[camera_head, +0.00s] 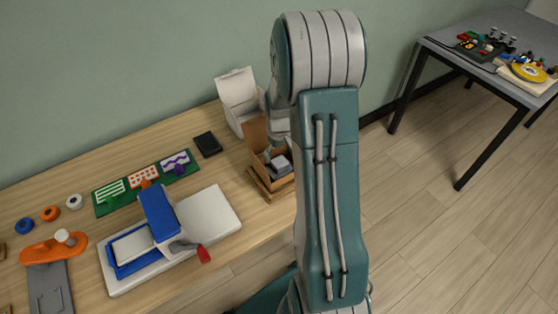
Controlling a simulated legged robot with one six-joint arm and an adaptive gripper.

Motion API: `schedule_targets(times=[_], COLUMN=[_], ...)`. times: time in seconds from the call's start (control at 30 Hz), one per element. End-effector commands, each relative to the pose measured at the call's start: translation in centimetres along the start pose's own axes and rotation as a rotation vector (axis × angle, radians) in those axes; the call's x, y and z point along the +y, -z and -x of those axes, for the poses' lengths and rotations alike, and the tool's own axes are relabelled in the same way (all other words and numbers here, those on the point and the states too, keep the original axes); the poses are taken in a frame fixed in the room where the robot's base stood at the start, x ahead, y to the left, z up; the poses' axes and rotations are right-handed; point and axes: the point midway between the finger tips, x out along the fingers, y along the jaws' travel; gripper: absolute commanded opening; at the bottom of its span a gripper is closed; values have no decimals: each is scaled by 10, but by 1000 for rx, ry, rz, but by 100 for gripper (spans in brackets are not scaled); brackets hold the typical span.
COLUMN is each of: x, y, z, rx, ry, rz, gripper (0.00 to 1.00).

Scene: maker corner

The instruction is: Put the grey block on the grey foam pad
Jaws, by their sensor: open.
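A light grey block (281,165) shows inside an open brown box (257,136) near the right end of the wooden table. My gripper (271,156) points down into this box, close beside the block. Its fingers are small and partly hidden by my arm; it is open, and I cannot tell whether a finger touches the block. I cannot clearly identify the grey foam pad. A flat dark grey or black square (207,144) lies on the table left of the box and may be it.
A white open box (238,95) stands behind the brown one. A white and blue press with a red-tipped lever (160,220) fills the table's front middle. Green boards (108,205), an orange tool (50,250) and coloured rolls lie left. A grey table (440,45) stands far right.

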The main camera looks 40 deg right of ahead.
Motion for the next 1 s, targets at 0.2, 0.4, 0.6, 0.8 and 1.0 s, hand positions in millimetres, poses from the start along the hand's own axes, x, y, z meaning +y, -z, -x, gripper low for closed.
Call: schedule_targets(times=[0.2, 0.4, 0.6, 0.8, 1.0], x=[0, 0, -7, -43, -81], y=[1, 1, -1, -14, -36], z=[48, 75, 91, 135, 175], rx=[3, 1, 13, 82, 157], ry=[-2, -1, -6, -29, -43], rz=[0, 0, 3, 15, 23], gripper=[99, 99, 99, 99, 99])
